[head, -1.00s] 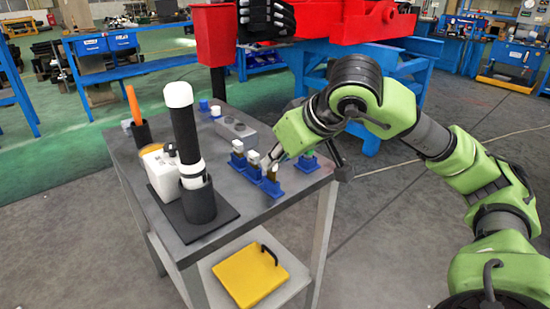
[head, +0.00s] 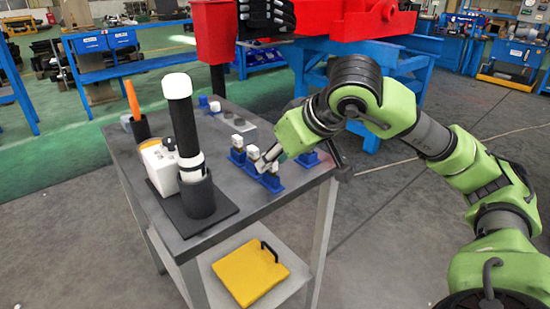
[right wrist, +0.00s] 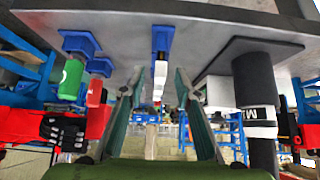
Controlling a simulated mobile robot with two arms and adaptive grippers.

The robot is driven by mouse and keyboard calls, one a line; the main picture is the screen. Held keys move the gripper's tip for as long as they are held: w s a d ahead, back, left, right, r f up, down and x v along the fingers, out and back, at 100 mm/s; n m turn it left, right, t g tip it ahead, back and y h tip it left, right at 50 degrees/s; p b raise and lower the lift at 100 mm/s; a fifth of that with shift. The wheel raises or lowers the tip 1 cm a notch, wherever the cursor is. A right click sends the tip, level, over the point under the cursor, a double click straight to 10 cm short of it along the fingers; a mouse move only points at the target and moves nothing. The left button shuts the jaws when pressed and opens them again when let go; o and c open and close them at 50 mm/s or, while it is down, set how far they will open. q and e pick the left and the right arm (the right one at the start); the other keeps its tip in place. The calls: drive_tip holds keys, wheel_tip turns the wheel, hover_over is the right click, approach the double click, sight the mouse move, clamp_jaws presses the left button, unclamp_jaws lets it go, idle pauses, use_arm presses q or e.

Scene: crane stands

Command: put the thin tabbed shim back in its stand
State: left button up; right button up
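Several small blue stands are grouped on the grey cart top in the head view. A left one (head: 237,156) and a middle one (head: 252,168) hold white-topped pieces. A front one (head: 271,182) is partly covered by my right gripper (head: 264,167), and another blue stand (head: 308,158) is beyond it. In the right wrist view my right gripper (right wrist: 157,80) has its fingers apart, with a white piece (right wrist: 159,75) in a blue stand (right wrist: 162,38) showing between them, not clamped. I cannot tell which piece is the thin tabbed shim. My left gripper is out of view.
A black-and-white cylinder (head: 184,115) stands in a dark holder on a black mat (head: 228,212). A white box (head: 158,165) and an orange-handled tool (head: 132,100) are nearby. A grey block (head: 234,127) sits behind the stands. A yellow plate (head: 250,272) lies on the lower shelf.

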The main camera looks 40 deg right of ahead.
drive_tip(key=shift+s+r+p, duration=0.3)
drive_tip(key=shift+s+r, duration=0.1)
drive_tip(key=shift+r, duration=0.2)
drive_tip(key=shift+s+d+r, duration=0.1)
drive_tip(key=shift+s+r, duration=0.4)
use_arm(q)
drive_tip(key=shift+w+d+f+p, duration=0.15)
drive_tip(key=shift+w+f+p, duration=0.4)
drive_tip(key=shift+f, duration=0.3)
use_arm(e)
drive_tip(key=shift+v, duration=1.05)
drive_tip(key=shift+s+r, duration=0.1)
drive_tip(key=v, duration=1.1)
drive_tip(key=shift+s+r, duration=0.25)
